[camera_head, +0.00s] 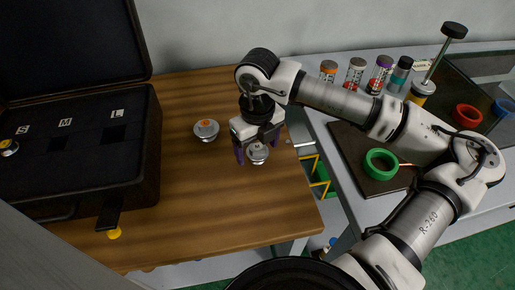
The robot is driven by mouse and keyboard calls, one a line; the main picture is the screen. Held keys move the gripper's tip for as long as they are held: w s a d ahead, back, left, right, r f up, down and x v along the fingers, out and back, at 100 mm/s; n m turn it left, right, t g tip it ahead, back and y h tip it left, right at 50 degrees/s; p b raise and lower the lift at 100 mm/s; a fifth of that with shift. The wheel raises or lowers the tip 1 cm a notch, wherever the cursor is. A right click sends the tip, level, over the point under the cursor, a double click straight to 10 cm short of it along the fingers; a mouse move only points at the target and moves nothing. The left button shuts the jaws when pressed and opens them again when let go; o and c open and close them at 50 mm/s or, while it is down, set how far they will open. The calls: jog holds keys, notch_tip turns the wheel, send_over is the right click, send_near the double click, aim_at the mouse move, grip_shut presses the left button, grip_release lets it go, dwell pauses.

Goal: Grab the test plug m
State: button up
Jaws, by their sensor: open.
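Two silver round plugs stand on the wooden table; no size mark is readable on either, so I cannot tell which is plug m. One plug (257,154) is right at my gripper (257,148). My gripper points down, open, with a purple finger to either side of this plug as seen here. I cannot tell whether the fingers touch it, and the gripper partly hides it. The open black case (140,175) at the left has spots labelled S, M and L.
A yellow-topped plug (8,147) sits by the S label. A yellow piece (114,233) shows below the case's front. To the right, a grey bench (335,185) holds several small jars, a green ring (380,164) and a red ring (467,115). The table's front middle is clear.

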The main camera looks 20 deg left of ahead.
jog(key=shift+f, duration=0.35)
jog(key=c, duration=1.1)
jog(key=shift+r, duration=0.2)
